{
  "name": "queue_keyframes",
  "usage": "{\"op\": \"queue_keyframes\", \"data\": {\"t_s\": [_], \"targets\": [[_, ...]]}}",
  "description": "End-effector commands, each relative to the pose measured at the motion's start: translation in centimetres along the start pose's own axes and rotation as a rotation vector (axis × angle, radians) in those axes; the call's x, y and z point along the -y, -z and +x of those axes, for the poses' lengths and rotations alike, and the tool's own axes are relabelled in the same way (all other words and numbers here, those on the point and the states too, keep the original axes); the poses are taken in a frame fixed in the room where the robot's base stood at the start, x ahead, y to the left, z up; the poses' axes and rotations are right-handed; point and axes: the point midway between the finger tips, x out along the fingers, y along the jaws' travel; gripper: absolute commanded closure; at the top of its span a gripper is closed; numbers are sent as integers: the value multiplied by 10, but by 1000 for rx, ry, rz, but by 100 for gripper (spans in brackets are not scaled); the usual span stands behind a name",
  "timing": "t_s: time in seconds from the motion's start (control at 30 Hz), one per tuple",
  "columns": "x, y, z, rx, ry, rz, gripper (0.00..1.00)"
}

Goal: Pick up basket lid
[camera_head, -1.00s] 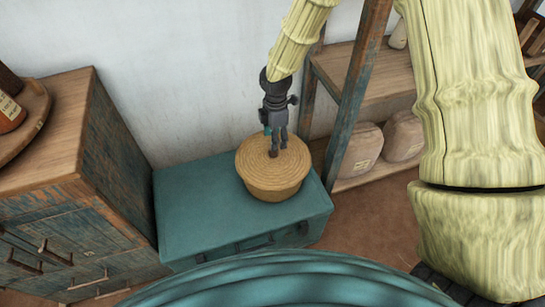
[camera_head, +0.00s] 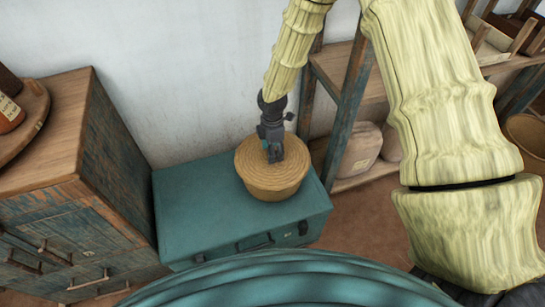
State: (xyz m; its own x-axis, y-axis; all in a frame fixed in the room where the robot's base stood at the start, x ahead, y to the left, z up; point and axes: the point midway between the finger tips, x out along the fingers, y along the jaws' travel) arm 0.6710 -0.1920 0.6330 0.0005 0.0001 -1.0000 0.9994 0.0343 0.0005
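The round woven basket lid (camera_head: 257,168) is tan with ring-like coils. It rests on the woven basket (camera_head: 275,191), which stands on the teal chest. My dark gripper (camera_head: 274,158) points down over the middle of the lid, with its fingertips at the lid's centre. The small knob at the lid's centre is hidden behind the fingers. The fingers are too small and overlapped to tell whether they are shut on it.
The teal chest (camera_head: 190,215) has clear room left of the basket. A wooden drawer cabinet (camera_head: 60,150) stands at the left. Wooden shelves (camera_head: 350,182) with a pale sack (camera_head: 361,150) stand at the right. A pale wall (camera_head: 180,80) is close behind.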

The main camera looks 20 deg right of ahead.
Motion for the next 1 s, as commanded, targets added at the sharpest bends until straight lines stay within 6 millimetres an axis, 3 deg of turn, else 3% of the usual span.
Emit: {"op": "queue_keyframes", "data": {"t_s": [0.03, 0.3, 0.33, 0.67, 1.0], "targets": [[0, 0, 0, 0, 0, 0, 48], [0, 0, 0, 0, 0, 0, 97], [0, 0, 0, 0, 0, 0, 99], [0, 0, -4, -1, -1, 0, 100], [-1, 0, -52, -1, -2, 2, 100]]}}
